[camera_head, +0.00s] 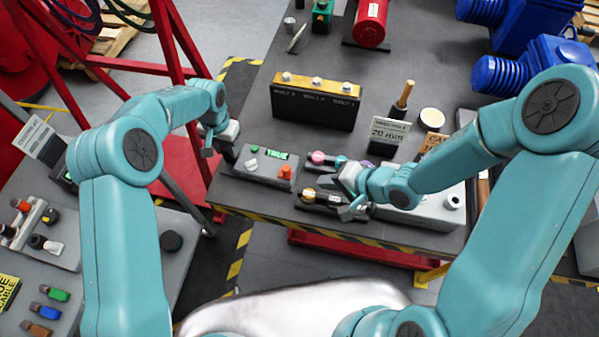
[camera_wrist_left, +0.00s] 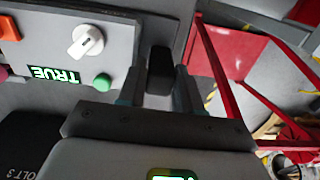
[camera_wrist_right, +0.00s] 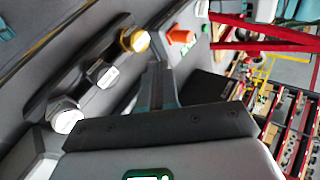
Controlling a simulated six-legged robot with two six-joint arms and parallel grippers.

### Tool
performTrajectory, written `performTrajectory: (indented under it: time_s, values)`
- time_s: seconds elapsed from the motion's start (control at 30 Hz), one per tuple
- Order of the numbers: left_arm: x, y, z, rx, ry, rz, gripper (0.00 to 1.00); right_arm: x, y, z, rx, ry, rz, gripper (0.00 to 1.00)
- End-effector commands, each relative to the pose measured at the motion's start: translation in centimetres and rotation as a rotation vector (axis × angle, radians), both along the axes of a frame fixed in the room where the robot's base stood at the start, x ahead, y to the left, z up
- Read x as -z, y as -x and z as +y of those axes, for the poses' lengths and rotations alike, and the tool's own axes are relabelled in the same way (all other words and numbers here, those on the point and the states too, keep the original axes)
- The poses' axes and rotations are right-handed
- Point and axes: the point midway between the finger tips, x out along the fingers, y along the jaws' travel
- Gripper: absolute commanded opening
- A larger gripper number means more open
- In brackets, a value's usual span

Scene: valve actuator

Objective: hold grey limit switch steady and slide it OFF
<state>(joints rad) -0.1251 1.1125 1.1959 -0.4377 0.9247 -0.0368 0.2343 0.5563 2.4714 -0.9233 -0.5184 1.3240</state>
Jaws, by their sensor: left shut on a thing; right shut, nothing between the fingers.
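A grey box with a lit "TRUE" display (camera_head: 262,172) stands at the table's near left corner; I cannot tell for sure that it is the limit switch. It has a green button, an orange knob and a white knob (camera_wrist_left: 86,41). My left gripper (camera_head: 229,155) is at the box's left end, shut on a black block (camera_wrist_left: 160,68) beside the box's side. My right gripper (camera_head: 332,182) is shut and empty, to the right of the box. In the right wrist view its fingertips (camera_wrist_right: 157,72) point toward the orange knob (camera_wrist_right: 183,37), apart from it.
A dark bar with gold and white knobs (camera_wrist_right: 100,74) lies beside my right gripper. A long black block with gold terminals (camera_head: 315,107) stands behind the box. A red cylinder (camera_head: 371,24) and blue motors (camera_head: 520,68) are farther back. The table's striped front edge is close.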

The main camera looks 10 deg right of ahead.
Motion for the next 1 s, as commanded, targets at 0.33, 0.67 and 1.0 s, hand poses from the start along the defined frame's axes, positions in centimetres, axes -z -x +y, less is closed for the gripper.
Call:
performTrajectory:
  time_s: [0.33, 0.67, 1.0]
  values:
    - [0.2, 0.2, -0.1, 0.002, 0.001, 0.006, 0.0, 3.7, -3.6, 4.4, -0.005, 0.002, -0.003, 0.0]
    - [0.2, 0.2, -0.1, 0.002, 0.0, 0.004, 0.0, 3.7, -5.1, 6.1, 0.0, 0.001, 0.001, 0.0]
    - [0.2, 0.2, -0.1, 0.002, 0.0, 0.004, 0.0, 3.7, -5.4, 6.6, -0.002, 0.001, 0.0, 0.0]
